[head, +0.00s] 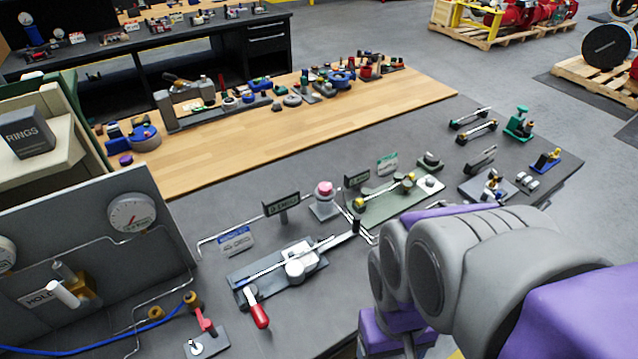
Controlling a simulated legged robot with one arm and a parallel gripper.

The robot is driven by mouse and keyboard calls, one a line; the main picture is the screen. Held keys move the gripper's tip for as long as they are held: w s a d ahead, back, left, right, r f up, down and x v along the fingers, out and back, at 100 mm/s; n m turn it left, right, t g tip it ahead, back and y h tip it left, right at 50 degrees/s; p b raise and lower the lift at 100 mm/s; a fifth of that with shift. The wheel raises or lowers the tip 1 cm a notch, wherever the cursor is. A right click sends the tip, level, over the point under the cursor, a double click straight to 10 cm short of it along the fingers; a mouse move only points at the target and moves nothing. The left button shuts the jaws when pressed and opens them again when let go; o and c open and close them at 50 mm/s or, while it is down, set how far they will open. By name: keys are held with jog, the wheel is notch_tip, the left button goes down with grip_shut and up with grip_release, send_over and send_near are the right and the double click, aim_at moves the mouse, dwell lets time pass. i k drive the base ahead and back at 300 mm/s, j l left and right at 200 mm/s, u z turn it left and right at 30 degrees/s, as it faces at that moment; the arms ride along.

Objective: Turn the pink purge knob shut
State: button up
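A pink knob (324,187) sits on top of a short white and grey post, with a square grey base on the dark bench top. It is near the middle of the picture, and nothing covers it. How far it is turned cannot be told from here. My grey and purple arm fills the lower right, to the right of and nearer than the knob, apart from it in the picture. No gripper fingers show, so my gripper is not in view.
A black sign (282,206) stands just left of the knob. A green plate with brass fittings (400,200) lies to its right. A slide fixture with a red-handled lever (258,312) lies in front. A gauge panel (80,262) rises at the left.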

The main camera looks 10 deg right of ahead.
aim_at(324, 189)
jog(key=i+l+u, duration=0.2)
jog(key=l+u, duration=0.2)
jog(key=l, duration=0.2)
jog(key=i+l+u, duration=0.15)
jog(key=l, duration=0.2)
jog(key=i+l+u, duration=0.2)
jog(key=k+l, duration=0.1)
